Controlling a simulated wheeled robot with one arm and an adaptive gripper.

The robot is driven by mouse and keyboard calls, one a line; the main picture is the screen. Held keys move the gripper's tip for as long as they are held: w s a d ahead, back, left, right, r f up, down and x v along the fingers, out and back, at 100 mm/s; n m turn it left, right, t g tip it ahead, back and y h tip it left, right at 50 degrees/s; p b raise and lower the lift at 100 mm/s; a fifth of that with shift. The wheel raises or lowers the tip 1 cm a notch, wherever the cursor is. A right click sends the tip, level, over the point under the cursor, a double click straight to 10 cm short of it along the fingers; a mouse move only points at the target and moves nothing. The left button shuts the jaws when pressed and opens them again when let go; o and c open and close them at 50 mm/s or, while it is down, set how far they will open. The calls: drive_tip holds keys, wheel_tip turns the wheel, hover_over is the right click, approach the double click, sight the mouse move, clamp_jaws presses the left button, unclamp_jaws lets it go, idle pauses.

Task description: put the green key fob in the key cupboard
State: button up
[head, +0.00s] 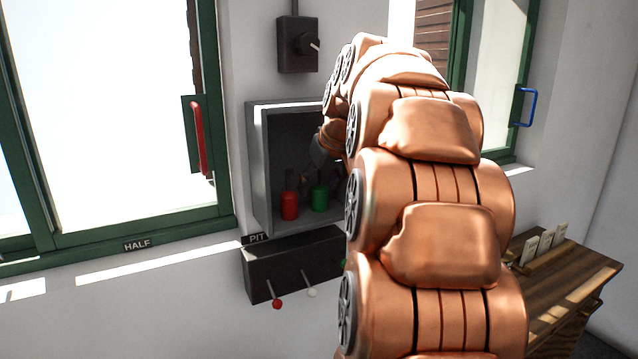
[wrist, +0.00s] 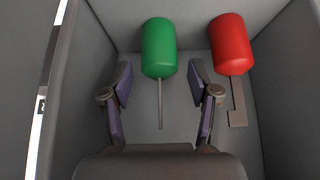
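The green key fob (head: 319,198) is a green cylinder low inside the open grey key cupboard (head: 258,160) on the wall. In the wrist view the green key fob (wrist: 159,47) has a thin metal shank. A red fob (head: 289,206) sits beside it, with its flat metal key showing in the wrist view (wrist: 230,45). My gripper (wrist: 160,75) is open, with one finger on each side of the green fob's near end and shank. A gap shows between the fingers and the fob. In the head view my arm partly hides the gripper and the cupboard's right side.
Below the cupboard is a dark box (head: 290,268) with a red-knobbed lever (head: 277,303) and a white-knobbed one (head: 312,292). A switch (head: 298,45) is above. A red window handle (head: 199,138) is at left. A wooden desk (head: 570,290) stands at right. The cupboard walls are close around my gripper.

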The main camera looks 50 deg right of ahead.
drive_tip(key=shift+r+p, duration=0.25)
drive_tip(key=shift+p, duration=0.05)
drive_tip(key=shift+b+v, duration=0.6)
drive_tip(key=shift+v, duration=0.7)
drive_tip(key=s+a+b, duration=0.4)
drive_tip(key=s, duration=0.7)
drive_tip(key=shift+s, duration=0.3)
drive_tip(key=w+a+f+n+g+y, duration=0.2)
drive_tip(key=w+a+f+g+y, duration=0.1)
drive_tip(key=a+f, duration=1.35)
drive_tip(key=s+a+f+n+g, duration=0.1)
drive_tip(key=s+a+f+g, duration=0.1)
drive_tip(key=s+a+f, duration=0.3)
drive_tip(key=s+a+f+g, duration=0.3)
drive_tip(key=s+a+f, duration=0.3)
drive_tip(key=s+f, duration=0.3)
wheel_tip(320, 180, down, 3)
drive_tip(key=shift+a+r+n+h, duration=0.1)
drive_tip(key=shift+a+n+h, duration=0.2)
drive_tip(key=shift+n+h, duration=0.1)
